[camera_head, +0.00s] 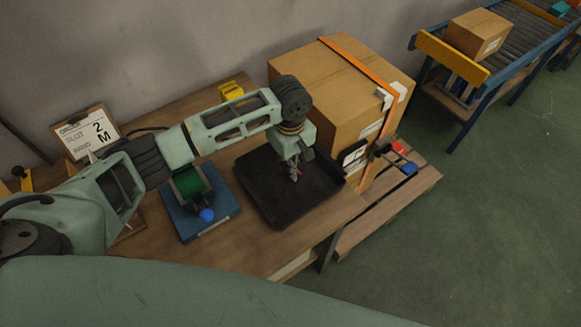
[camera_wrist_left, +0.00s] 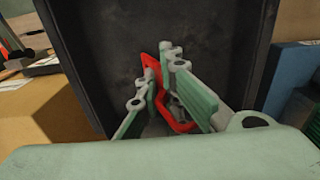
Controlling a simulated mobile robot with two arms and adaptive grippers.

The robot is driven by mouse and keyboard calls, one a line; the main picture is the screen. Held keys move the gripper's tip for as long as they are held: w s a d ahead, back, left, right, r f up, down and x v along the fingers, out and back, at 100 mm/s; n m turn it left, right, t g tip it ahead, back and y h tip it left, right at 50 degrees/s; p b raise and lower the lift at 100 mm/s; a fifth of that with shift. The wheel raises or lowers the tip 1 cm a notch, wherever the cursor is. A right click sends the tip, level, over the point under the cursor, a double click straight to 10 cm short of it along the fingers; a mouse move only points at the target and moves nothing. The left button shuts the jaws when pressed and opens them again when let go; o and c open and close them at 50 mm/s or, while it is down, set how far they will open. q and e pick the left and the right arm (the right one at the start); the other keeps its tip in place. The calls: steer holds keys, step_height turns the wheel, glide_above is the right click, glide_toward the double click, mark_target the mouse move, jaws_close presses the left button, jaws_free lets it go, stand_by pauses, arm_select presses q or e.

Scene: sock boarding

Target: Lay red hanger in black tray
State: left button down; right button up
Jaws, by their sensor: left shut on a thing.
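The black tray (camera_head: 277,213) lies on the wooden bench, and its dark floor and walls fill much of the left wrist view (camera_wrist_left: 110,45). My left gripper (camera_head: 294,174) points down over the tray. In the left wrist view its fingers (camera_wrist_left: 160,75) are shut on the red hanger (camera_wrist_left: 152,65). The hanger is partly hidden by the fingers, and only a little red shows in the head view. I cannot tell whether the hanger touches the tray floor. My right gripper is not in view.
A blue base (camera_head: 222,218) with a green part and a blue knob stands left of the tray. A large strapped cardboard box (camera_head: 330,85) stands behind and right of it. A clipboard sign (camera_head: 88,133) stands at the far left. A pallet (camera_head: 405,190) lies right of the bench.

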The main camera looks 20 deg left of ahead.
arm_select(q)
steer(key=shift+f, duration=1.35)
steer(key=shift+f, duration=0.15)
steer(key=c, duration=1.9)
jaws_free()
steer(key=shift+c, duration=0.2)
step_height(320, 180, up, 12)
steer(key=shift+r+b, duration=0.2)
steer(key=shift+b, duration=0.25)
